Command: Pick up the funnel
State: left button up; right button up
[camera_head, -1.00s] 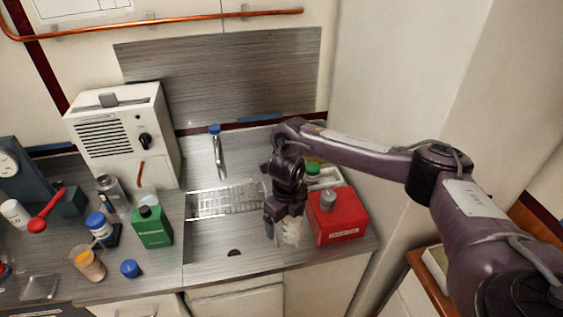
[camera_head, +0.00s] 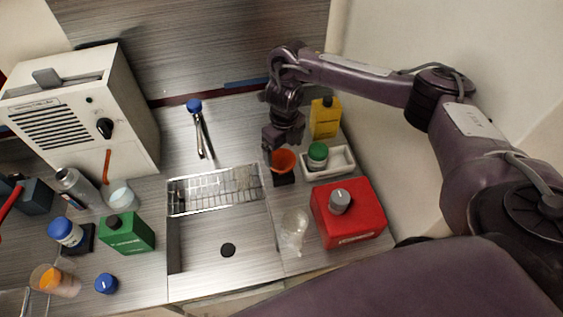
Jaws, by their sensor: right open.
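The orange funnel (camera_head: 284,160) sits in a small dark holder (camera_head: 284,179) on the counter, to the right of the wire rack. My right gripper (camera_head: 283,147) is just above and behind the funnel in the picture, pointing down. It is open, and its fingers partly overlap the funnel's far rim; I cannot tell whether they touch it. My left gripper is not in view.
A white tray (camera_head: 343,168) with a green-capped jar (camera_head: 317,154), a yellow bottle (camera_head: 325,117) and a red can (camera_head: 349,225) stand close on the right. A clear flask (camera_head: 293,228) stands in front. The sink basin (camera_head: 205,246) and wire rack (camera_head: 215,191) lie left.

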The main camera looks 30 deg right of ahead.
aim_at(283, 161)
notch_tip(283, 161, down, 2)
jog(key=shift+a+b, duration=0.1)
jog(key=shift+b, duration=0.55)
notch_tip(283, 161, down, 4)
jog(key=b, duration=0.3)
jog(key=shift+r, duration=0.25)
jog(key=shift+f+b, duration=0.45)
jog(key=shift+r, duration=0.1)
jog(key=c, duration=1.1)
jog(key=shift+r, duration=0.1)
